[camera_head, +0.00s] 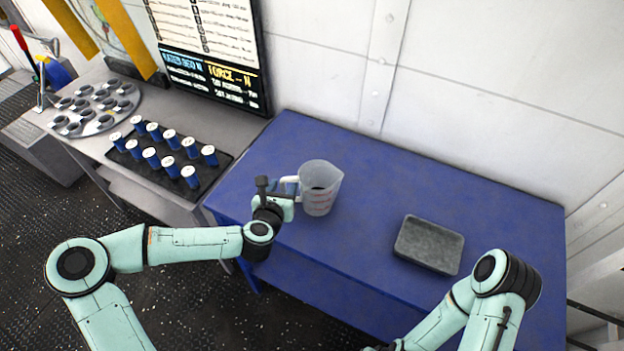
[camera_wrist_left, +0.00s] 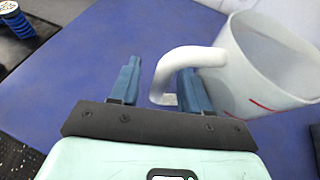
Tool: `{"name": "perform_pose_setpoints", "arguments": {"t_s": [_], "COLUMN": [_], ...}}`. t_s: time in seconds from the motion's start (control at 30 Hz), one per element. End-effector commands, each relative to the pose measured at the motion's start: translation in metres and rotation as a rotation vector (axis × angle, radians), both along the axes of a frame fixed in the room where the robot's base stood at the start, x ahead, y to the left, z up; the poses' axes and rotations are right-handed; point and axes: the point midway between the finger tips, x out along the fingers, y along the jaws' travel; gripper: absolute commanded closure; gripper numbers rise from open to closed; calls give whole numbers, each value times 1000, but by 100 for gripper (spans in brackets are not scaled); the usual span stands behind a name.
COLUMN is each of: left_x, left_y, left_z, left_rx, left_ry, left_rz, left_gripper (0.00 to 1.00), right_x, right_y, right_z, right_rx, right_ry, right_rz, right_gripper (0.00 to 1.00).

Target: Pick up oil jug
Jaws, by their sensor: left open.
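The oil jug (camera_head: 319,187) is a translucent white measuring jug with red marks and a handle on its left side. It stands upright on the blue table. My left gripper (camera_head: 290,184) is at the handle side of the jug. In the left wrist view the jug (camera_wrist_left: 268,68) is at the upper right, and its white handle (camera_wrist_left: 186,58) reaches toward my open left gripper (camera_wrist_left: 158,85). The right finger overlaps the handle's loop in the picture; the left finger is outside it. My right arm shows at the lower right, with its gripper out of view.
A grey tray (camera_head: 429,246) lies on the blue table (camera_head: 375,165) right of the jug. On the grey bench at left are a black rack (camera_head: 197,181) of blue canisters and a round grey plate (camera_head: 93,120). A wall stands behind. The table between jug and tray is clear.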

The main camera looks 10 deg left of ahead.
Motion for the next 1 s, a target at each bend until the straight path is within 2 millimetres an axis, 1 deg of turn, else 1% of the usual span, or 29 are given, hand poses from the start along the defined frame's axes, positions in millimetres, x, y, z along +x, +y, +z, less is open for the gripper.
{"name": "perform_pose_setpoints", "arguments": {"t_s": [0.1, 0.33, 0.37, 0.4, 0.5, 0.87, 1.0], "left_x": [-3, -3, -3, -3, -3, -3, -3], "left_y": [0, 0, 0, 0, 0, 0, 0], "left_z": [-2, -1, -1, -1, -1, -1, 3], "left_rx": [1, 1, 1, 1, 0, 0, 1], "left_ry": [0, -1, -1, -1, -1, -2, -2], "left_rz": [2, 2, 2, 2, 2, 2, 2], "left_gripper": [53, 53, 57, 70, 100, 100, 100], "right_x": [-1, -1, -1, -1, -1, -1, -1], "right_y": [0, 0, 0, 0, 0, 0, 0], "right_z": [-2, -2, -2, -1, -1, -1, -1], "right_rx": [0, 0, 0, 0, 0, 0, 0], "right_ry": [2, 2, 2, 2, 2, 2, 1], "right_rz": [0, 0, 0, 0, 0, 0, -1], "right_gripper": [72, 72, 72, 72, 72, 72, 72]}}
